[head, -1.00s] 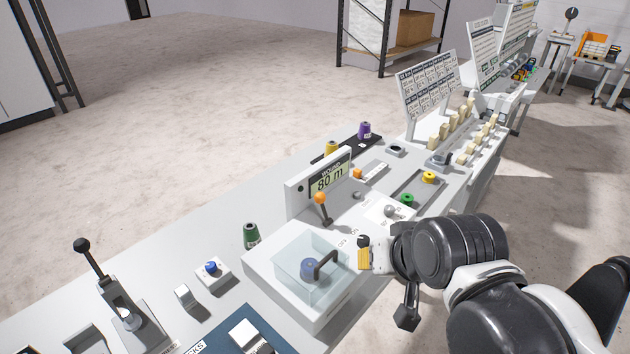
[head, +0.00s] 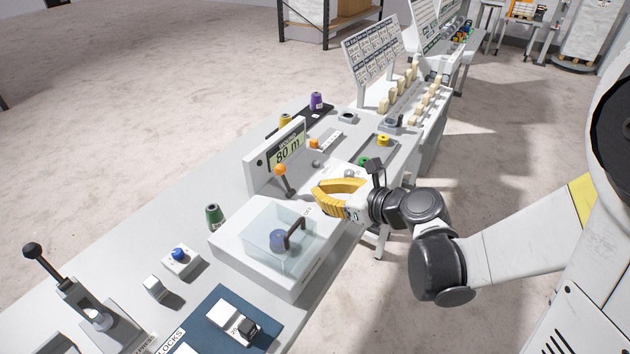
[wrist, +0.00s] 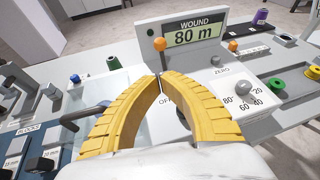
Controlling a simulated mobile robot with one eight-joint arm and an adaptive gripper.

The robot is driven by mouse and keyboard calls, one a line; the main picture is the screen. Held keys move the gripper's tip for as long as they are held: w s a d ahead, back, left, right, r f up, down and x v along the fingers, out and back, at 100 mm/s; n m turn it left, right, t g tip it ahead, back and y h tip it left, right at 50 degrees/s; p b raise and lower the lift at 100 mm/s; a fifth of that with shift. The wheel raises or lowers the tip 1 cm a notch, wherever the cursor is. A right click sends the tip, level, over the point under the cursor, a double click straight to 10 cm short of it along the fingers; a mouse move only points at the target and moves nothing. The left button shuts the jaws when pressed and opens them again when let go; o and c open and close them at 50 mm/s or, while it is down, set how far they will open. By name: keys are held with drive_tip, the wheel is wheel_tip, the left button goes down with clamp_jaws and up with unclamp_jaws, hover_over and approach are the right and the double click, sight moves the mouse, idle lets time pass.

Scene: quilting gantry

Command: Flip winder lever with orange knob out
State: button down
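The winder lever has a dark stem and an orange knob (head: 280,169). It stands tilted in front of the display panel reading "80 m" (head: 288,151). In the wrist view the orange knob (wrist: 160,44) shows just beyond my fingertips, against the left of the panel. My gripper (head: 317,190) has yellow fingers that curve together, with tips that look closed and hold nothing. In the head view the tips are to the right of the lever, apart from it. In the wrist view the fingertips (wrist: 159,76) overlap the lower stem, so its base is hidden.
A clear-covered box with a dark handle (head: 294,236) is left of and below my gripper. A green spool (head: 214,216) stands left of the lever. A purple spool (head: 316,101) stands farther back.

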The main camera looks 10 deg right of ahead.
sight(284, 180)
drive_tip(key=b+x, duration=0.3)
drive_tip(key=x, duration=0.9)
drive_tip(key=shift+f+b, duration=0.15)
drive_tip(key=shift+b, duration=0.25)
drive_tip(key=shift+w, duration=0.1)
drive_tip(key=shift+a, duration=0.15)
drive_tip(key=shift+w+a+g+h+p, duration=0.2)
drive_tip(key=shift+w+g+h+p, duration=0.1)
drive_tip(key=shift+p, duration=0.25)
drive_tip(key=shift+w+a, duration=0.1)
drive_tip(key=shift+a, duration=0.05)
drive_tip(key=shift+w+a+f+h, duration=0.2)
drive_tip(key=shift+f+h, duration=0.05)
drive_tip(key=shift+h, duration=0.05)
drive_tip(key=shift+s+d, duration=0.15)
